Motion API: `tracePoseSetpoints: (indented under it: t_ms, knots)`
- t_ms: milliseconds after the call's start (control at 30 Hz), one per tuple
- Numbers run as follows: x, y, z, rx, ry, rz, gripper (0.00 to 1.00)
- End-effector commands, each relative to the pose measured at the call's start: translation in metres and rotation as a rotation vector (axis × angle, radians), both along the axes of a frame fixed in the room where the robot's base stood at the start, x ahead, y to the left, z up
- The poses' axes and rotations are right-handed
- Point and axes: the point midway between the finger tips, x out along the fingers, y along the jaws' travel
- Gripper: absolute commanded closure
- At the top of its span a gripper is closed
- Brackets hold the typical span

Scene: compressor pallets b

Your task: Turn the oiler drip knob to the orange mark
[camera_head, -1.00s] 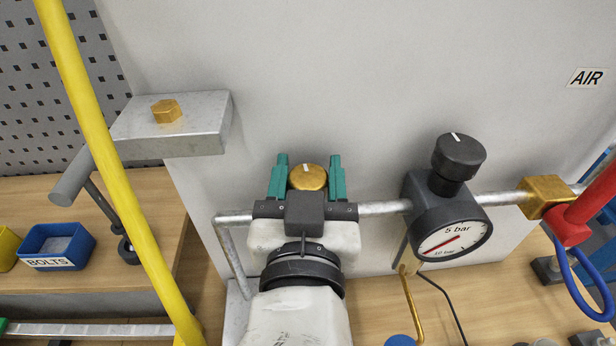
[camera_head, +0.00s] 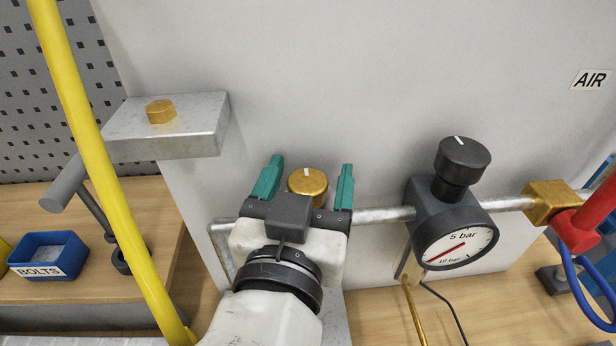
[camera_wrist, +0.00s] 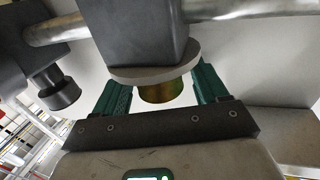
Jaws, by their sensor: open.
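The brass knob (camera_head: 307,184) has a short white line on its top, pointing away from me. It stands in front of the grey panel, and my gripper partly hides its lower side and mounting. My gripper (camera_head: 311,168) is open, with one green finger left and one right of the knob, and a visible gap on each side. In the wrist view the knob (camera_wrist: 161,92) shows as a gold cylinder beside a grey disc and dark block (camera_wrist: 135,35), between the finger tips (camera_wrist: 163,82). I see no orange mark.
A pipe (camera_head: 383,215) runs right to a black regulator knob (camera_head: 462,160) above a gauge (camera_head: 455,246). A metal block with a brass hex bolt (camera_head: 161,111) juts out at left. A yellow post (camera_head: 97,150) crosses the left side. The panel above my gripper is clear.

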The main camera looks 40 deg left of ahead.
Motion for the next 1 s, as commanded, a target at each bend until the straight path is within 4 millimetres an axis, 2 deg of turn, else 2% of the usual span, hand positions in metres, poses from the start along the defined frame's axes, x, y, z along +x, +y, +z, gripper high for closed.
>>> tracePoseSetpoints:
  t_ms: [233, 700, 833, 1000]
  knots:
    - [-0.007, -0.004, 0.0, 0.002, -0.002, 0.002, 0.27]
    - [-0.075, -0.049, -0.001, 0.001, -0.001, 0.003, 0.27]
    - [-0.086, -0.056, -0.001, 0.001, -0.001, 0.002, 0.27]
    - [-0.09, -0.06, 0.0, -0.001, 0.001, 0.0, 0.27]
